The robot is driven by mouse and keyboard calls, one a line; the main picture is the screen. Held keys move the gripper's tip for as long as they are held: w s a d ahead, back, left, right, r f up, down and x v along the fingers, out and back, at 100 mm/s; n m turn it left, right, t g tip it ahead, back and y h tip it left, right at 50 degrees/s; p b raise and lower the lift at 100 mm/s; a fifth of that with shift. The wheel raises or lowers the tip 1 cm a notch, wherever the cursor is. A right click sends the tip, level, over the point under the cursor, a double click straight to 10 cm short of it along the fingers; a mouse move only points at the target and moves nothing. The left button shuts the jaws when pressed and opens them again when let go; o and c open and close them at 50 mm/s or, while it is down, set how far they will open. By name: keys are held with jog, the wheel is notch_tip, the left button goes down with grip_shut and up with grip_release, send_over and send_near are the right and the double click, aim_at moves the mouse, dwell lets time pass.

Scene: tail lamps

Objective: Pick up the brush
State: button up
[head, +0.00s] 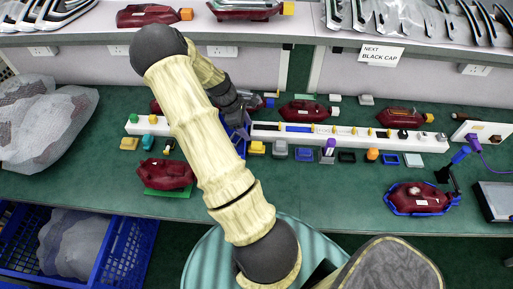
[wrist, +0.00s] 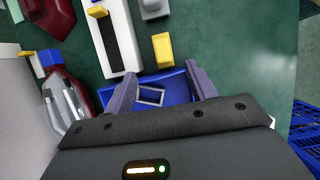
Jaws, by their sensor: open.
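I cannot single out a brush with certainty in either view. My gripper (wrist: 160,85) is open, its two grey-purple fingers on either side of a blue piece (wrist: 174,84) with a pale rectangular outline. Whether the fingers touch it is unclear. A yellow block (wrist: 163,50) lies just beyond the fingertips. A long white rail (wrist: 121,32) with a dark slot runs beside it. In the head view my arm reaches over the bench, and the gripper end by the rail is partly hidden behind it.
Red tail lamps lie on the green bench (head: 100,185), one on a green mat (head: 170,193) and one in a blue holder (head: 391,207). Small coloured blocks line the white rail (head: 330,137). A blue crate (head: 130,250) stands lower left. Clear bench shows at front right of centre.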

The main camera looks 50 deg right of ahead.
aim_at(255, 143)
jog(key=x, duration=0.5)
jog(key=shift+s+d+f+p, duration=0.1)
jog(key=shift+f+p, duration=0.2)
jog(key=shift+f, duration=0.05)
jog(key=shift+f, duration=0.1)
jog(key=x, duration=0.1)
jog(key=p+x, duration=0.1)
jog(key=x, duration=0.2)
jog(key=shift+a, duration=0.25)
jog(key=shift+d+f, duration=0.15)
jog(key=shift+f, duration=0.4)
jog(key=shift+s, duration=0.1)
jog(key=c, duration=1.1)
